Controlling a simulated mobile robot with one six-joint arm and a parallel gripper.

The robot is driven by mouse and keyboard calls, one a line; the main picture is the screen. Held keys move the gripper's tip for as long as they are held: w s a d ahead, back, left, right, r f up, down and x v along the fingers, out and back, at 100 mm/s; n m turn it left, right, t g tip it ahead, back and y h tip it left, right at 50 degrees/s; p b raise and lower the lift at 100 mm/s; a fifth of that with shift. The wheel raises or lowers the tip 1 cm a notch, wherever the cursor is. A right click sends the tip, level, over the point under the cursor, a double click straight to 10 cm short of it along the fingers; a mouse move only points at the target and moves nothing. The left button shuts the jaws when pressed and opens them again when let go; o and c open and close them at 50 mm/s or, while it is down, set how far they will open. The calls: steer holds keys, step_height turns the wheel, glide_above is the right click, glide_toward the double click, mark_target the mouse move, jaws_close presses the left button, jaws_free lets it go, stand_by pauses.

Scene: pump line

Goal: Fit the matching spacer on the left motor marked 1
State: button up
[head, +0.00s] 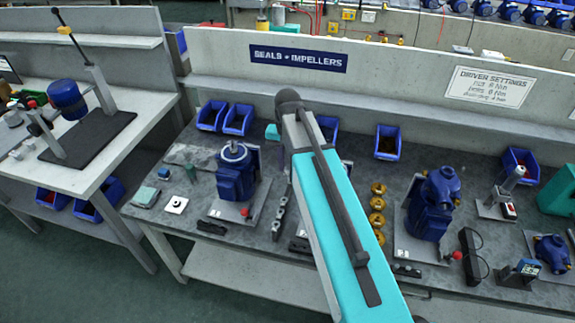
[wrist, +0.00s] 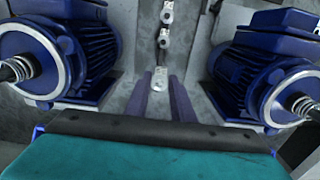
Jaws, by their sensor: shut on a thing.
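The left blue motor (head: 236,172) stands upright on the bench, with a pale ring round its top. A second blue motor (head: 433,203) stands to the right. In the wrist view, one motor (wrist: 85,45) is at the left and another (wrist: 262,70) at the right, each with a silver flange and a shaft. I cannot read any number on them. My gripper (wrist: 158,84) is between them, its two fingers shut on a small pale metal piece, apparently a spacer (wrist: 158,77).
Two more grey pieces (wrist: 163,38) lie in line beyond the fingertips. Brass impellers (head: 377,204) stand right of my arm. Blue bins (head: 388,142) line the bench's back, and a black torque tool (head: 468,255) lies right.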

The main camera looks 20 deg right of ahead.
steer(key=a+r+n+b, duration=0.2)
steer(key=r+n, duration=0.4)
steer(key=n, duration=0.5)
steer(key=shift+a+r+n, duration=0.4)
steer(key=shift+a, duration=0.25)
steer(key=shift+s, duration=0.2)
